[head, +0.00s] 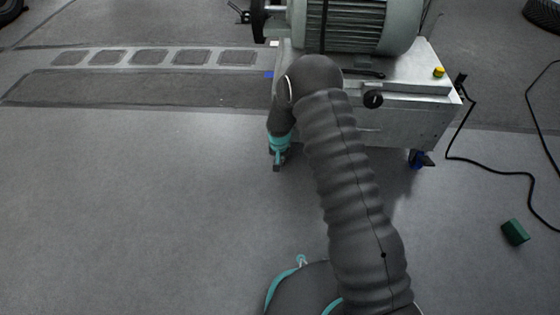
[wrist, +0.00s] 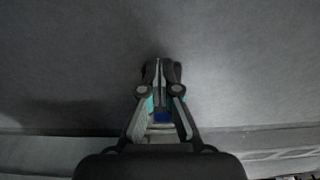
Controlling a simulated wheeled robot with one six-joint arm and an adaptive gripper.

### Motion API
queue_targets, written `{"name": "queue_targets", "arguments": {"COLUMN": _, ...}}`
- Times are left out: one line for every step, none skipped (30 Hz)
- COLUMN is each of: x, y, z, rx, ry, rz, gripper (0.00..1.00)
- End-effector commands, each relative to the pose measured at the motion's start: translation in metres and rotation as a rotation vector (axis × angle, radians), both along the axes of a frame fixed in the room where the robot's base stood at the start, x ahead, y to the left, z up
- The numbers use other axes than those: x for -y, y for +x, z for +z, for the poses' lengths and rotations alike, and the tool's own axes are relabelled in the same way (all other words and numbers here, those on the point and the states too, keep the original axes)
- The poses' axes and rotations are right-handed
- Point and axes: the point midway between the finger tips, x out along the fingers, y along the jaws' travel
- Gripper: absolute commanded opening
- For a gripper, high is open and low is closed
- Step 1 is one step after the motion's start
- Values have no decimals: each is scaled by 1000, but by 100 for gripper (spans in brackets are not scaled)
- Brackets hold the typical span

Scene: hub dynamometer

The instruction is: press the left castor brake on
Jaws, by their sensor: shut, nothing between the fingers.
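The cart (head: 410,115) carries a big grey motor (head: 345,25) and stands on castors. The left castor is hidden in the head view behind my gripper (head: 277,163), which points down at the cart's left front corner, near the floor. In the wrist view my gripper (wrist: 161,70) is shut and empty, its fingertips over grey floor. A small blue patch (wrist: 162,117) shows between the finger links; I cannot tell whether it is the left castor. The brake pedal cannot be made out, nor any contact.
A black cable (head: 490,168) runs down the cart's right side onto the floor. A green block (head: 515,232) lies at the right. A floor strip with several dark plates (head: 150,57) lies left of the cart. The floor at the front left is clear.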

Motion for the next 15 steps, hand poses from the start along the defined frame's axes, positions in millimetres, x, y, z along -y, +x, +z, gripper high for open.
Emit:
{"name": "queue_targets", "arguments": {"x": 0, "y": 0, "z": -1, "rx": -1, "ry": 0, "rz": 0, "gripper": 0}}
{"name": "queue_targets", "arguments": {"x": 0, "y": 0, "z": -1, "rx": -1, "ry": 0, "rz": 0, "gripper": 0}}
{"name": "queue_targets", "arguments": {"x": 0, "y": 0, "z": -1, "rx": -1, "ry": 0, "rz": 0, "gripper": 0}}
{"name": "queue_targets", "arguments": {"x": 0, "y": 0, "z": -1, "rx": -1, "ry": 0, "rz": 0, "gripper": 0}}
{"name": "queue_targets", "arguments": {"x": 0, "y": 0, "z": -1, "rx": -1, "ry": 0, "rz": 0, "gripper": 0}}
{"name": "queue_targets", "arguments": {"x": 0, "y": 0, "z": -1, "rx": -1, "ry": 0, "rz": 0, "gripper": 0}}
{"name": "queue_targets", "arguments": {"x": 0, "y": 0, "z": 0, "rx": -1, "ry": 0, "rz": 0, "gripper": 0}}
{"name": "queue_targets", "arguments": {"x": 0, "y": 0, "z": 1, "rx": -1, "ry": 0, "rz": 0, "gripper": 0}}
{"name": "queue_targets", "arguments": {"x": 0, "y": 0, "z": 4, "rx": 0, "ry": 0, "rz": -1, "gripper": 0}}
{"name": "queue_targets", "arguments": {"x": 0, "y": -1, "z": 6, "rx": 0, "ry": 0, "rz": -1, "gripper": 0}}
{"name": "queue_targets", "arguments": {"x": 1, "y": -1, "z": 10, "rx": 1, "ry": 0, "rz": -2, "gripper": 0}}
{"name": "queue_targets", "arguments": {"x": 1, "y": -1, "z": 15, "rx": 2, "ry": 0, "rz": -2, "gripper": 0}}
{"name": "queue_targets", "arguments": {"x": 1, "y": -2, "z": 20, "rx": 2, "ry": 0, "rz": -3, "gripper": 0}}
{"name": "queue_targets", "arguments": {"x": 2, "y": -2, "z": 25, "rx": 1, "ry": 0, "rz": -4, "gripper": 0}}
{"name": "queue_targets", "arguments": {"x": 2, "y": -3, "z": 33, "rx": 1, "ry": 0, "rz": -4, "gripper": 0}}
